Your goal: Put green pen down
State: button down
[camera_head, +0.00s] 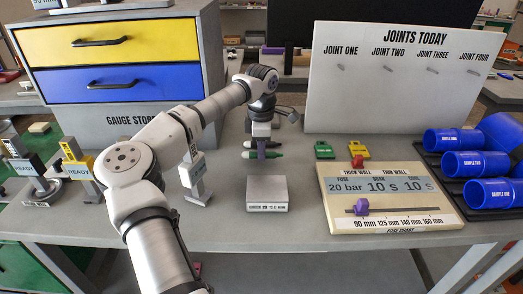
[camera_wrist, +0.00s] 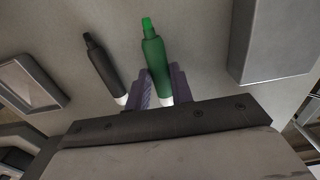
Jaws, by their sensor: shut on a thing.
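The green pen (camera_wrist: 155,60) is between the two purple fingers of my gripper (camera_wrist: 160,88) in the wrist view, its green tip pointing away from the palm. My gripper is shut on it. A black pen (camera_wrist: 104,66) lies on the worktop just left of the fingers. In the head view my gripper (camera_head: 261,152) points down over the table's middle, with the green pen (camera_head: 274,156) across its fingertips. The black pen (camera_head: 272,145) is just behind it. I cannot tell whether the green pen touches the worktop.
A grey block (camera_head: 267,193) stands in front of my gripper. The fuse chart board (camera_head: 395,216) with a purple slider (camera_head: 362,206) lies to the right, green (camera_head: 324,150) and yellow (camera_head: 359,152) pieces behind it. Blue sample pipes (camera_head: 465,164) are far right; the joints board (camera_head: 335,105) stands behind.

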jog(key=shift+f, duration=0.9)
jog(key=c, duration=1.2)
grip_release()
jog(key=shift+c, duration=0.2)
notch_tip(320, 180, up, 14)
jog(key=b, duration=0.2)
jog(key=shift+d, duration=0.2)
jog(key=shift+f, duration=0.1)
